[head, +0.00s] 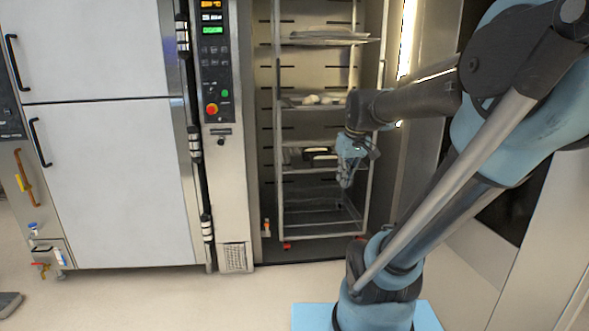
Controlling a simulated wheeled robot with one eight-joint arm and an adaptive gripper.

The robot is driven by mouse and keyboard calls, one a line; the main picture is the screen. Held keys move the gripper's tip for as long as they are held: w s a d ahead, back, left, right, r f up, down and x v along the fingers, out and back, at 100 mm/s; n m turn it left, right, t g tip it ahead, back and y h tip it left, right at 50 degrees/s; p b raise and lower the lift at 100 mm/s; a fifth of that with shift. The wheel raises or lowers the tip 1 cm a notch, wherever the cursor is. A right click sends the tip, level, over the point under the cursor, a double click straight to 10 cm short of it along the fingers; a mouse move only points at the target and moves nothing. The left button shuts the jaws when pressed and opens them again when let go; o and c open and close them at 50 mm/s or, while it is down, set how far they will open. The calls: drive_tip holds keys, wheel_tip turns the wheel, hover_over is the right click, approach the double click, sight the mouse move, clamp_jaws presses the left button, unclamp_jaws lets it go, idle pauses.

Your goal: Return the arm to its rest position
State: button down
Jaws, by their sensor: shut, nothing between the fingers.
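My arm enters from the right side of the head view and bends across the front of an open rack oven. My gripper (346,172) hangs at the arm's end, pointing down, in front of the rack's right side. It is shut, with nothing seen in it. The metal rack (280,110) stands inside the oven bay. It bears trays at several levels, with pale items on one of the middle trays (310,104). Part of the rack is hidden behind my gripper and forearm.
Left of the bay is a control panel (214,60) with a red knob. Further left are closed white doors (110,180) with black handles. Pipes and valves (45,260) sit at the lower left. The floor (190,300) in front is mostly clear.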

drive_tip(key=s+d+f+m+h, duration=0.1)
drive_tip(key=s+d+f+m, duration=0.2)
drive_tip(key=s+f, duration=1.1)
drive_tip(key=shift+s+d+m+g, duration=0.15)
drive_tip(key=shift+s+m+g, duration=0.25)
drive_tip(key=shift+s+m, duration=0.15)
drive_tip(key=shift+w, duration=0.1)
drive_tip(key=shift+w+f, duration=0.15)
drive_tip(key=shift+w, duration=0.2)
